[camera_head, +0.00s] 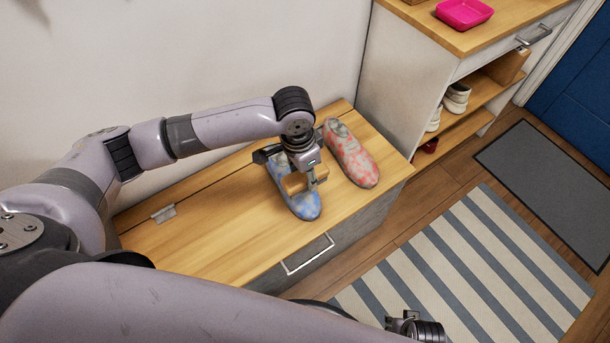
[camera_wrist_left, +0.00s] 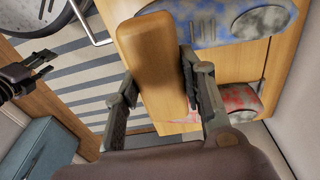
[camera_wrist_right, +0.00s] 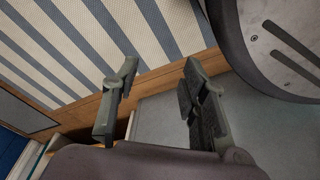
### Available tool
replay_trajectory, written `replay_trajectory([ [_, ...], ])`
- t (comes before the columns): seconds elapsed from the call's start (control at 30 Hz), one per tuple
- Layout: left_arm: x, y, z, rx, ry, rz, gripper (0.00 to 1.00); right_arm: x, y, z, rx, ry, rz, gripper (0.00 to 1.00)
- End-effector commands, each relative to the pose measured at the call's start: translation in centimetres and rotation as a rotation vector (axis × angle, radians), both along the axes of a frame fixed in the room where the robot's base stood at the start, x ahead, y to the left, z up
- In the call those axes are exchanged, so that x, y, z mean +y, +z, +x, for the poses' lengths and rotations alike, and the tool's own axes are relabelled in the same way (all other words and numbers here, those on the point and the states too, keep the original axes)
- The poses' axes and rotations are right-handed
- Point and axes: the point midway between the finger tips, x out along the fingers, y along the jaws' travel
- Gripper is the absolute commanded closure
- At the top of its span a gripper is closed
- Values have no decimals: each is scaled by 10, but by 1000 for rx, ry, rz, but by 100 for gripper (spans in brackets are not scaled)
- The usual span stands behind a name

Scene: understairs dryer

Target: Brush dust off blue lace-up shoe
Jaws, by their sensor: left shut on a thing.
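The blue lace-up shoe (camera_head: 304,205) stands on the wooden bench top, with pale grey dusty patches over its blue. It also shows in the left wrist view (camera_wrist_left: 225,22), partly cut off by the top edge. My left gripper (camera_head: 308,176) is shut on a wooden brush (camera_head: 294,184), seen as a rounded block in the left wrist view (camera_wrist_left: 155,60). The brush is over or against the blue shoe's middle; I cannot tell if it touches. Its bristles are hidden. My right gripper (camera_wrist_right: 160,78) is open and empty, away from the bench.
A red shoe (camera_head: 352,158) with grey patches stands right of the blue one. The bench top (camera_head: 205,237) is clear at left. A striped rug (camera_head: 470,265) covers the floor.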

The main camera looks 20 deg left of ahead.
Motion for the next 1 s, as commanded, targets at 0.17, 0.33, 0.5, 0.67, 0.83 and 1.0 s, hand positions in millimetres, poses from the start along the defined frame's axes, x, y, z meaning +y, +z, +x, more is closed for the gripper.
replay_trajectory([
  [0.17,0,-8,0,0,1,0,98,2,20,13,-16,-3,2,60],
  [0.33,0,-14,0,0,1,0,98,3,44,23,-31,-5,3,60],
  [0.5,0,-20,0,1,1,1,98,4,68,30,-44,-8,5,60],
  [0.67,0,-26,0,0,1,1,98,4,93,35,-57,-10,5,60],
  [0.83,1,-33,-1,0,1,1,98,3,117,36,-71,-12,6,60],
  [1.0,1,-41,0,-1,1,1,98,3,143,35,-87,-14,6,60],
])
